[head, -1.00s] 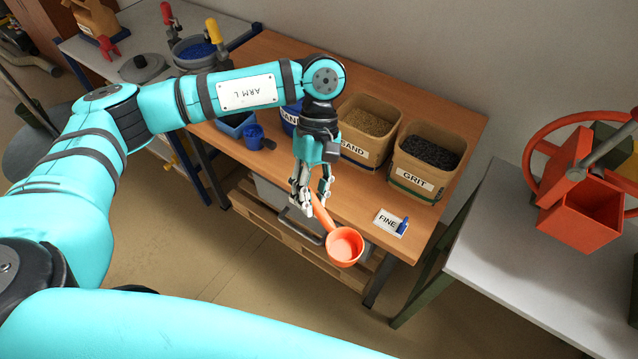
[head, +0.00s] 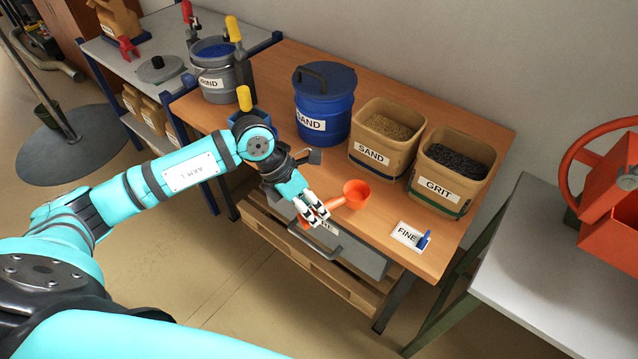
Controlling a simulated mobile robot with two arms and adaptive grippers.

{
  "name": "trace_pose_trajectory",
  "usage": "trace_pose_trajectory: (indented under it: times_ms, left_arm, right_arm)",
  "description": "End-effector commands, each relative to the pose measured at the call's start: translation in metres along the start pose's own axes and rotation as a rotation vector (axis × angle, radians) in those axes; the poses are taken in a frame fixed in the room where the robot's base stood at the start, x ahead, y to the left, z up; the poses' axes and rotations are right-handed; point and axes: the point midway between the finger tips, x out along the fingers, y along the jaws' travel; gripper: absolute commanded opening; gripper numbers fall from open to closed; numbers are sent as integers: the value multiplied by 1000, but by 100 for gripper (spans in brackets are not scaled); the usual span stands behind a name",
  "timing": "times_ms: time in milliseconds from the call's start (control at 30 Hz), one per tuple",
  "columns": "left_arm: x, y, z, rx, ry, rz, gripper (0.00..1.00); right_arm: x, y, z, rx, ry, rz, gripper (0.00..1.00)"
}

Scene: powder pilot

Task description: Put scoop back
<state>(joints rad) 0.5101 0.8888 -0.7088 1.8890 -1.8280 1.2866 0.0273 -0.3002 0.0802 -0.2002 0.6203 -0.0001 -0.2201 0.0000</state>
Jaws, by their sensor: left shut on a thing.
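The orange scoop (head: 355,194) has a round cup and a straight handle. My left gripper (head: 313,216) is shut on the scoop's handle, near the front edge of the wooden table (head: 375,222). The cup points to the right, over the tabletop in front of the SAND box. I cannot tell whether the cup touches the table. The inside of the cup looks empty. My right gripper is not in view.
Behind the scoop stand a lidded blue SAND bucket (head: 324,108), an open SAND box (head: 385,137) and a GRIT box (head: 451,172). A FINE card (head: 407,235) with a blue piece lies front right. A grey bucket (head: 214,72) stands left. An orange machine (head: 612,215) is at right.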

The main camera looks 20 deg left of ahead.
Motion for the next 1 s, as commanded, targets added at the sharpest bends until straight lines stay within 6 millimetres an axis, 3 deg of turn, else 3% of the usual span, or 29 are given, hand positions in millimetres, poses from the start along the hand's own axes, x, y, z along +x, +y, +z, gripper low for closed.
trace_pose_trajectory:
  times_ms: [200, 400, 600, 833, 1000]
  left_arm:
    - [-2, 51, 32, -3, -2, -2, 0]
    - [-1, 83, 50, 0, 0, -2, 0]
    - [2, 92, 53, 3, 3, -4, 0]
    - [27, 100, 42, 0, 4, -5, 0]
    - [30, 103, 41, 4, 2, -1, 0]
  right_arm:
    - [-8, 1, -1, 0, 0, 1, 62]
    - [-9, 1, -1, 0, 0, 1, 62]
    - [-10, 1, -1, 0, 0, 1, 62]
    - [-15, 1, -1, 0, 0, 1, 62]
    - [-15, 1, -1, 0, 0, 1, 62]
